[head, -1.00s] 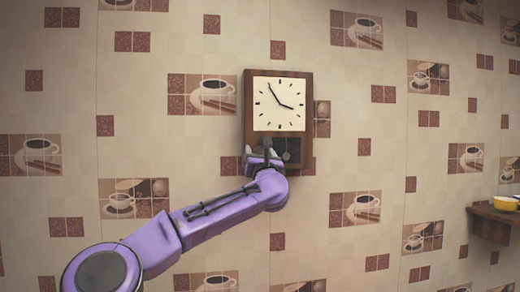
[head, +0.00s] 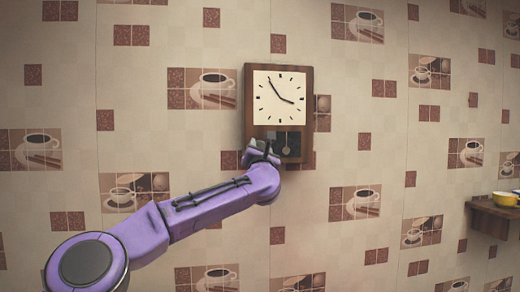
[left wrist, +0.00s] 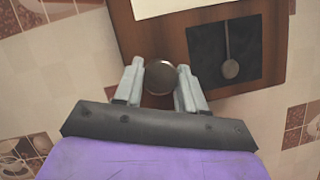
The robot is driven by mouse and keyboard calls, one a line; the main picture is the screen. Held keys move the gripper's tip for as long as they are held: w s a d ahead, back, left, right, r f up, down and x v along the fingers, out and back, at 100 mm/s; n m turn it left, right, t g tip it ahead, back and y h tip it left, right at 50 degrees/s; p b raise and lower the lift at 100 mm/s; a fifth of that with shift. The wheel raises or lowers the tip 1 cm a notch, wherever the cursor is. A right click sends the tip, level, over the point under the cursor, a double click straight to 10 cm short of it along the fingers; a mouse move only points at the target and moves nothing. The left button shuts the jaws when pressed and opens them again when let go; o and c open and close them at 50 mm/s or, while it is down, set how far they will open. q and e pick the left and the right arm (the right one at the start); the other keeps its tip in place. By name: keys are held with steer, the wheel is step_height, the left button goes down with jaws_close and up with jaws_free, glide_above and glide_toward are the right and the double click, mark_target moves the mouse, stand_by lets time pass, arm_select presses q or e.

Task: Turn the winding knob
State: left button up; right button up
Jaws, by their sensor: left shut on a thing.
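The winding knob (left wrist: 159,78) is a round, dark brown-grey knob on the wooden front of a wall clock (head: 309,115). In the left wrist view it sits between the two grey fingers of my left gripper (left wrist: 160,88), which is shut on it. In the head view my left gripper (head: 261,152) is at the clock's lower left and hides the knob. The clock has a cream dial (head: 280,97) and below it a dark window with a pendulum (left wrist: 230,65). My right gripper is in neither view.
The clock hangs on a beige wall (head: 400,250) patterned with coffee cups. A small wooden shelf (head: 492,219) with a yellow cup (head: 505,198) is at the far right. The wall around the clock is otherwise clear.

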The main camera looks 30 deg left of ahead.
arm_select(q)
steer(key=m+h+p, duration=0.1)
steer(key=m, duration=0.1)
steer(key=m+h, duration=0.1)
steer(key=m, duration=0.1)
steer(key=m+h+p, duration=0.1)
steer(key=m, duration=0.1)
steer(key=shift+r+t+p, duration=0.3)
steer(key=shift+p, duration=0.05)
steer(key=m+h+p, duration=0.1)
steer(key=m+p, duration=0.2)
steer(key=m+g+h+p, duration=0.1)
steer(key=m+p, duration=0.2)
steer(key=shift+s+a+r+m+h, duration=0.1)
steer(key=shift+m+h, duration=0.2)
steer(key=shift+m, duration=0.1)
steer(key=m+p, duration=0.1)
steer(key=m, duration=0.1)
steer(key=shift+m+g+h, duration=0.3)
steer(key=shift+m+g, duration=0.5)
steer(key=shift+m, duration=0.7)
steer(key=o, duration=1.1)
steer(key=shift+f, duration=0.2)
steer(key=shift+c, duration=0.2)
